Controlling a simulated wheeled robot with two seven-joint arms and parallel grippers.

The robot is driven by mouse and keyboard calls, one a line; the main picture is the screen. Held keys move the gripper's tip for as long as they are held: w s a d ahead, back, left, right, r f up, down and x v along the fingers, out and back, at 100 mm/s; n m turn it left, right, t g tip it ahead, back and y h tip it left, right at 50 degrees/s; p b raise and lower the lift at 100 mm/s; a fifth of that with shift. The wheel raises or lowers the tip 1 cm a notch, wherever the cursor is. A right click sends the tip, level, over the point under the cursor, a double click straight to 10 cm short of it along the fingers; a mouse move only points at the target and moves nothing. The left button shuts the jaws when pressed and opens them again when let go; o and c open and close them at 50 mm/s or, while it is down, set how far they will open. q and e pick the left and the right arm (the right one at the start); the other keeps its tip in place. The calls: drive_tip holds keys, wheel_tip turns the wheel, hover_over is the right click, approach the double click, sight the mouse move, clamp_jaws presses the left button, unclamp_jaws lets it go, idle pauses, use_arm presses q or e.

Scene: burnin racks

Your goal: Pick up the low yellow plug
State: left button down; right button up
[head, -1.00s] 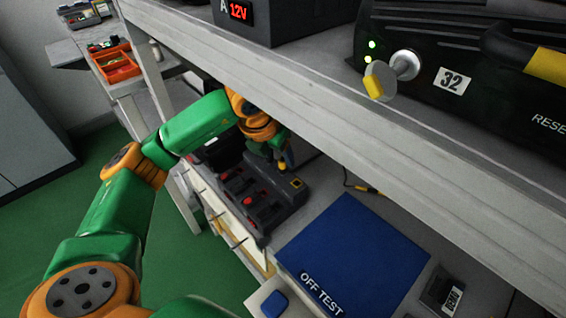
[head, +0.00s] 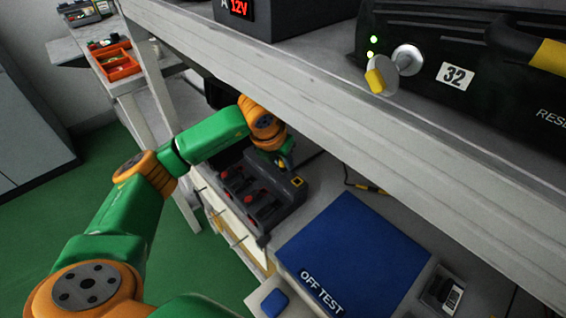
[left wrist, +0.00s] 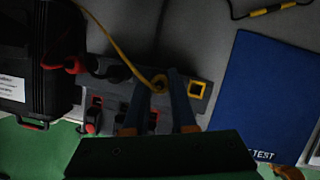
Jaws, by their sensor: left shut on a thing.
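A dark grey socket strip (head: 262,212) lies on the lower shelf, with red parts and a yellow-framed square socket (left wrist: 197,89) at one end. The yellow plug (left wrist: 160,82) is at the strip beside that square, with a yellow cable (left wrist: 120,48) running up and left from it in the left wrist view. My left gripper (head: 287,163) reaches under the upper shelf to the strip. In the left wrist view my left gripper (left wrist: 166,84) has its two fingers on either side of the yellow plug, shut on it. I cannot tell whether the plug is still seated. My right gripper is not in view.
The upper shelf edge (head: 330,110) runs close over my left arm. A blue OFF TEST mat (head: 355,250) lies right of the strip. A black case (left wrist: 45,60) stands left of it. A yellow-and-black cable (left wrist: 270,10) lies behind. Several red and black plugs crowd the strip.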

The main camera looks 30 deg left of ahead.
use_arm(q)
drive_tip(key=shift+r, duration=0.1)
wheel_tip(320, 180, up, 3)
drive_tip(key=s+b, duration=0.1)
drive_tip(key=s, duration=0.3)
drive_tip(key=s+b, duration=0.1)
drive_tip(key=s, duration=0.3)
drive_tip(key=s+b, duration=0.1)
drive_tip(key=s, duration=0.3)
drive_tip(key=shift+s+a, duration=0.25)
drive_tip(key=shift+s, duration=0.05)
drive_tip(key=s+b, duration=0.2)
drive_tip(key=b, duration=0.1)
drive_tip(key=s+b, duration=0.3)
drive_tip(key=shift+s+r, duration=0.2)
drive_tip(key=shift+s, duration=0.05)
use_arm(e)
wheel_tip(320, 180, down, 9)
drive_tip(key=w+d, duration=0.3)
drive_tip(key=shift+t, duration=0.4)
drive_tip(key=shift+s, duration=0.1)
